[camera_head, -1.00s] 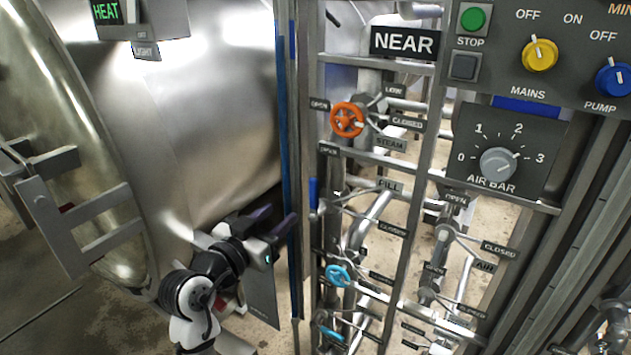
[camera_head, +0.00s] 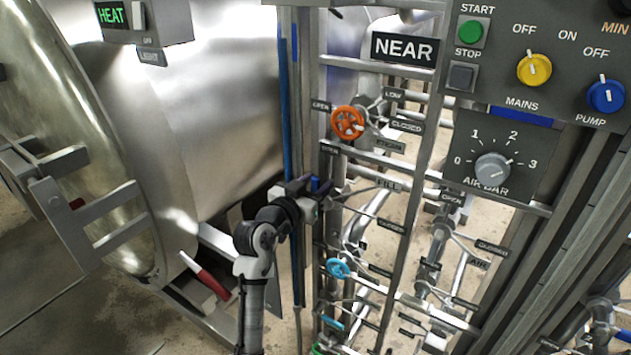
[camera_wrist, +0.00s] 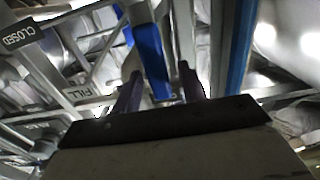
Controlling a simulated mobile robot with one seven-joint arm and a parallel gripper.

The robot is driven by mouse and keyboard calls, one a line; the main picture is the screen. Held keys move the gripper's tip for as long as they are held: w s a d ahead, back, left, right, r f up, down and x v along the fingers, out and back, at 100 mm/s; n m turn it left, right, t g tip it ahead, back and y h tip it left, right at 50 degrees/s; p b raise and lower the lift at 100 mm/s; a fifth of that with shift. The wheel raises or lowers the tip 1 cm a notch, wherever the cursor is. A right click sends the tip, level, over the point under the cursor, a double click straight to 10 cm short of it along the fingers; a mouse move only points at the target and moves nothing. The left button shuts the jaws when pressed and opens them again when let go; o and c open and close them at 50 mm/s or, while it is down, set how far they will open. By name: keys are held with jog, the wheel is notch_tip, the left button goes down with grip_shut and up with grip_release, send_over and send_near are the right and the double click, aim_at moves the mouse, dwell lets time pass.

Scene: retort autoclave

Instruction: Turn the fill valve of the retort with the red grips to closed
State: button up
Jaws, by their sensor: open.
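The fill valve's blue lever (camera_wrist: 152,62) shows in the wrist view, beside the FILL plate (camera_wrist: 80,93). My gripper (camera_wrist: 160,76) is open, with its two dark purple fingers pointing at the lever and one on either side of it in the picture. I cannot tell whether they touch it. In the head view my gripper (camera_head: 316,188) is at the left edge of the pipe rack and mostly hides the lever. The FILL plate (camera_head: 389,184) is to its right, with a CLOSED plate (camera_head: 391,226) below. A red grip (camera_head: 207,277) shows low on the left retort (camera_head: 215,110).
An orange handwheel (camera_head: 348,122) sits above my gripper, and a light blue handwheel (camera_head: 339,267) below. A blue upright pipe (camera_head: 284,120) and rack posts stand close by. The control panel (camera_head: 500,185) is at the upper right.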

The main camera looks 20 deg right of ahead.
grip_shut()
jog(key=shift+d+f, duration=0.1)
dwell(0.4)
